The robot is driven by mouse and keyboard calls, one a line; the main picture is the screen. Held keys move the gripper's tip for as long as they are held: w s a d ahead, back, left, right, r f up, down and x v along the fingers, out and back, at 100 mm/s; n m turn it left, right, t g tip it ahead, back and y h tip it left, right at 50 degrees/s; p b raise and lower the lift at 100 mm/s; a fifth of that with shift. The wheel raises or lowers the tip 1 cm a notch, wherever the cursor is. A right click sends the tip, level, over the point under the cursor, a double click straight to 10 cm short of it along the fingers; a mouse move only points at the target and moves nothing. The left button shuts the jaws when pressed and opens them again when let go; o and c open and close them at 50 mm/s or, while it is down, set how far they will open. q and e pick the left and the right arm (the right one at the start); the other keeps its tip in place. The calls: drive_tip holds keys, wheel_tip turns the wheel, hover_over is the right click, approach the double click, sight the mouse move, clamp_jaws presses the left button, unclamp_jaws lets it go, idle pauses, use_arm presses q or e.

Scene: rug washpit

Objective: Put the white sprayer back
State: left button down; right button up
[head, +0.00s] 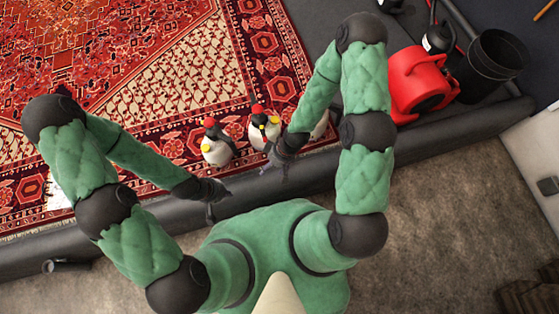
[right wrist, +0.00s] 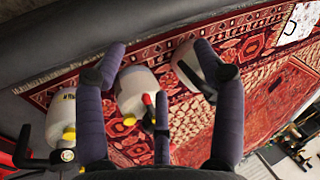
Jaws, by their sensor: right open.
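Three white sprayers with dark tops stand near the rug's edge. The left one (head: 217,153) has a red part on top and a yellow cap; the middle one (head: 256,137) looks alike; the right one (head: 320,128) is mostly hidden behind my right forearm. The right wrist view shows three white bodies: one at left (right wrist: 60,112), one in the middle (right wrist: 136,85) and one at right (right wrist: 187,66). My right gripper (head: 283,158) is open near the middle sprayer, its fingers (right wrist: 160,62) spread in front of the bodies. My left gripper (head: 211,203) is over the dark curb; its jaws are unclear.
A patterned red rug (head: 120,60) lies behind a dark raised curb (head: 420,148). A red machine (head: 418,80), a black bucket (head: 495,60) and a black-topped container (head: 438,40) stand at the upper right. Brown floor (head: 440,220) is open at the front.

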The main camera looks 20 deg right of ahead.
drive_tip(key=s+m, duration=0.3)
drive_tip(key=m, duration=0.1)
drive_tip(key=s+d+r+m, duration=0.1)
drive_tip(key=s+m, duration=0.1)
drive_tip(key=shift+s+d+r+m, duration=0.1)
drive_tip(key=shift+s+m, duration=0.25)
drive_tip(key=shift+m, duration=0.05)
idle(0.7)
